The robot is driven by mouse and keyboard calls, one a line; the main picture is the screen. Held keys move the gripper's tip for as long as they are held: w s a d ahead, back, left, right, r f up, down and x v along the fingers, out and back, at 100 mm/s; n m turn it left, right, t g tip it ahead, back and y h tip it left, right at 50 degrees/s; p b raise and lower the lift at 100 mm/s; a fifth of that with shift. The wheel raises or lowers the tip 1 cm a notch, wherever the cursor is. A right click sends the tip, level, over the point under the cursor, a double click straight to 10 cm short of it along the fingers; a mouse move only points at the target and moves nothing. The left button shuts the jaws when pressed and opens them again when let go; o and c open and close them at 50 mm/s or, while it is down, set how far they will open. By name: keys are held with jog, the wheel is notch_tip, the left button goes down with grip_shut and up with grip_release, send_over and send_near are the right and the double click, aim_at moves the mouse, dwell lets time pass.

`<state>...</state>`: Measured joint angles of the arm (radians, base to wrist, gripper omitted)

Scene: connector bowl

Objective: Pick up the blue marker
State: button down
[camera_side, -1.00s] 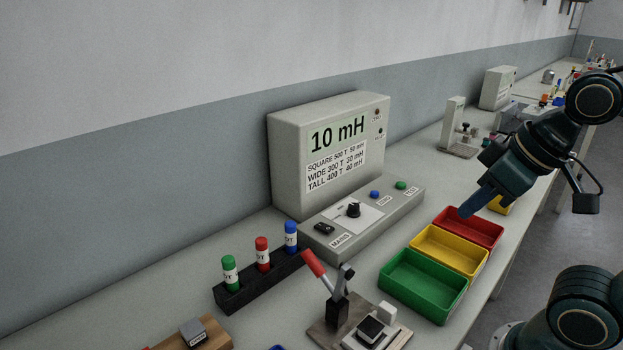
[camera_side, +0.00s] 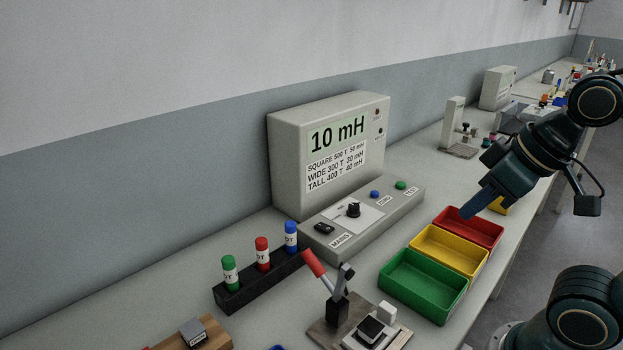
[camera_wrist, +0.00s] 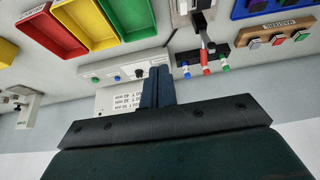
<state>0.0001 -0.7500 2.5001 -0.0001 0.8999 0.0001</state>
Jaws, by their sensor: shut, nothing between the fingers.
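The blue marker (camera_side: 291,237) stands upright at the right end of a black rack (camera_side: 240,290), beside a red marker (camera_side: 262,254) and a green marker (camera_side: 230,273). In the wrist view the blue marker (camera_wrist: 186,71) is at the left end of the rack, just right of my fingers. My gripper (camera_side: 466,214) is shut and empty, above the red bin in the side view and well away from the rack. Its closed fingers (camera_wrist: 158,70) point up in the wrist view.
A grey meter (camera_side: 325,150) reading 10 mH stands behind a control panel (camera_side: 365,215). Red (camera_side: 498,226), yellow (camera_side: 480,262) and green (camera_side: 455,300) bins line the bench's right side. A clamp with a red handle (camera_side: 313,264) stands in front of the rack.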

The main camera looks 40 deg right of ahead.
jog(key=c, duration=1.1)
grip_release()
jog(key=shift+c, duration=0.2)
